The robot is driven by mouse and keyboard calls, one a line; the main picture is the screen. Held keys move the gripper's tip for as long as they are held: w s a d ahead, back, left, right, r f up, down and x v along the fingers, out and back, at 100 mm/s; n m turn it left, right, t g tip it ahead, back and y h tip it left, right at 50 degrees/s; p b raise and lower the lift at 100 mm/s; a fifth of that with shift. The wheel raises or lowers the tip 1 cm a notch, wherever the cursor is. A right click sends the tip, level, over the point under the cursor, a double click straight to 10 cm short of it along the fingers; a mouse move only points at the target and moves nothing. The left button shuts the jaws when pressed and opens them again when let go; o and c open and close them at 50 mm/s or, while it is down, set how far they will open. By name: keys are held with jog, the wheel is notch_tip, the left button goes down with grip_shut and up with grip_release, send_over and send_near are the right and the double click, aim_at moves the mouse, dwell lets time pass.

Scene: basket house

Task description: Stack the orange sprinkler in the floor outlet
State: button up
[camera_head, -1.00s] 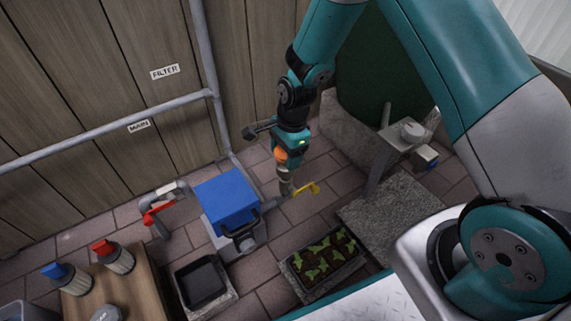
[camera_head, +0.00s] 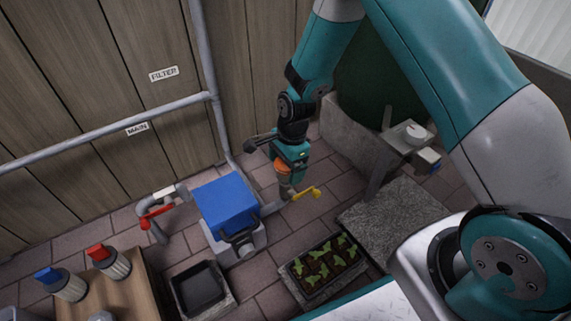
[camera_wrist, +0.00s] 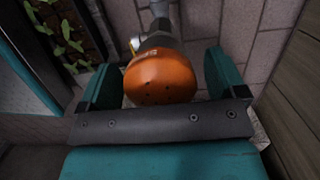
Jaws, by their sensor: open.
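The orange sprinkler (camera_head: 283,167) appears upright on the grey floor outlet (camera_head: 285,190), which has a yellow handle (camera_head: 306,194) on its right. My gripper (camera_head: 288,162) is low over the outlet, around the sprinkler. In the wrist view my gripper (camera_wrist: 161,62) is open, with the rounded, holed orange sprinkler head (camera_wrist: 160,78) between its teal fingers. A narrow gap shows on each side of the head. The grey outlet fitting (camera_wrist: 156,40) shows just beyond it. The joint between sprinkler and outlet is mostly hidden, so I cannot tell how deeply it sits.
A blue-lidded box (camera_head: 224,198) stands close left of the outlet. A planter of seedlings (camera_head: 325,265) lies in front. A grey stone slab (camera_head: 393,222) is to the right. A table with red- and blue-capped bottles (camera_head: 118,285) stands at the lower left.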

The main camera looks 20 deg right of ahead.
notch_tip(320, 180, up, 12)
jog(key=d+p, duration=0.2)
jog(key=p, duration=0.6)
notch_tip(320, 180, up, 9)
jog(key=n, duration=0.5)
send_over(286, 171)
jog(key=s+a+r+n+y, duration=0.1)
jog(key=s+r+n, duration=0.7)
jog(key=s+n, duration=0.1)
jog(key=s+a+r+n+y, duration=0.1)
jog(key=s+a+r+n, duration=0.1)
jog(key=s+r+n, duration=0.6)
jog(key=s+n, duration=0.1)
jog(key=s, duration=0.3)
jog(key=shift+s+a+r, duration=0.2)
jog(key=shift+a, duration=0.1)
